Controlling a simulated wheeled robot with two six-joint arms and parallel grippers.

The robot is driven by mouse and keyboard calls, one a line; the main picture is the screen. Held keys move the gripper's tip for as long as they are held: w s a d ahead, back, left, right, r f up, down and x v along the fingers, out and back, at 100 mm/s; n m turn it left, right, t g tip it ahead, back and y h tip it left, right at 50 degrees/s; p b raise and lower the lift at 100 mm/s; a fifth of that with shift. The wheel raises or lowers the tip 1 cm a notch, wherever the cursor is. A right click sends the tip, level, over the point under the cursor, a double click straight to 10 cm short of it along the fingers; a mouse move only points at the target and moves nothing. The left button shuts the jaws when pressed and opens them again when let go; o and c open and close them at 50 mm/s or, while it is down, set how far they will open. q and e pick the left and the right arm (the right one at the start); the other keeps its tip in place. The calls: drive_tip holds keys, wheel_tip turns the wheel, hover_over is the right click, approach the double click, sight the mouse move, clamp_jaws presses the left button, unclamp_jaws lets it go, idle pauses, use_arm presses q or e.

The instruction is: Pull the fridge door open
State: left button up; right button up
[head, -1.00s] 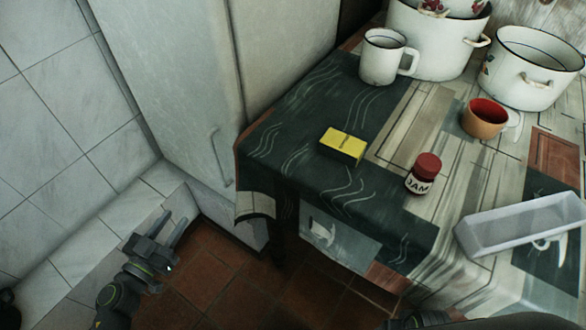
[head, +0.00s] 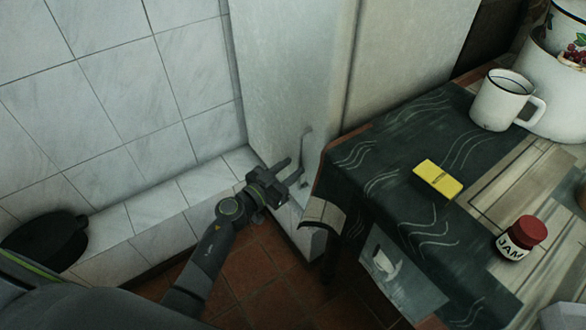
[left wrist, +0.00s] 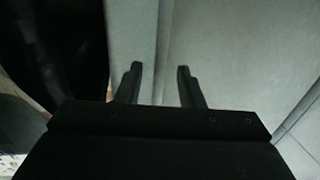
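The fridge (head: 300,70) is the tall pale cabinet at the upper middle of the head view. Its door looks shut, with a thin curved grey handle (head: 304,155) low on its face. My left gripper (head: 293,170) is beside the lower part of the handle, fingers apart and pointing at the door. I cannot tell whether a finger touches the handle. In the left wrist view, the open fingers (left wrist: 159,75) have a gap between them, with the pale fridge surface (left wrist: 235,60) and a narrow vertical line behind. My right gripper is not in view.
A table with a dark patterned cloth (head: 385,160) stands close right of the fridge. A tiled wall and ledge (head: 160,215) lie left.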

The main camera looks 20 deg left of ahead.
use_arm(q)
drive_tip(key=shift+w+d, duration=0.35)
drive_tip(key=shift+w, duration=0.3)
clamp_jaws()
